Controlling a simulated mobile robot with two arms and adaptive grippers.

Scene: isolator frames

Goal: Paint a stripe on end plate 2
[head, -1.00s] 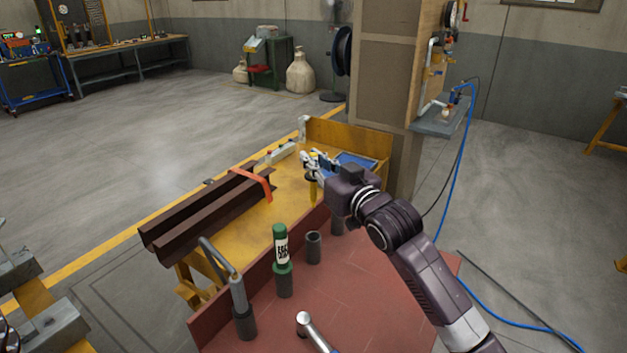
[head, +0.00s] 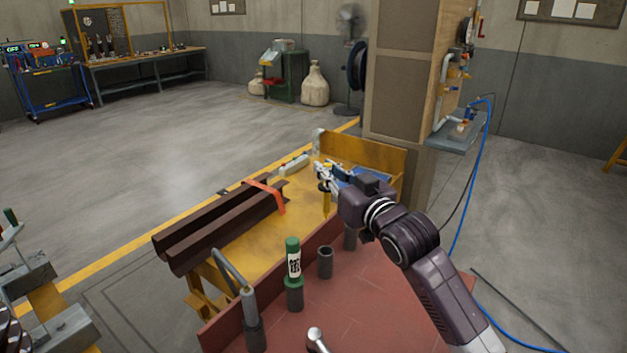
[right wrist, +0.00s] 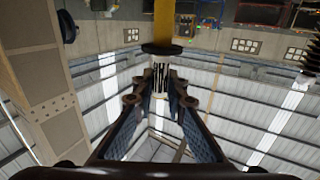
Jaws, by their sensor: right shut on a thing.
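My right gripper (head: 326,178) is shut on a yellow paint marker (head: 326,202). It holds the marker near the far end of the red tray, close to the yellow bench. In the right wrist view, the fingers (right wrist: 160,90) close around the marker's black-and-white label, and its yellow part (right wrist: 167,20) with a dark collar sticks out past the tips. I cannot tell which part is end plate 2; no plate carries a readable number. My left gripper is not in view.
The red tray (head: 375,310) has dark holders, one with a green marker (head: 293,258). Brown steel beams (head: 215,225) with an orange band lie on the yellow bench (head: 240,245). A pillar (head: 398,90) stands behind. Grey blocks (head: 60,325) are at lower left.

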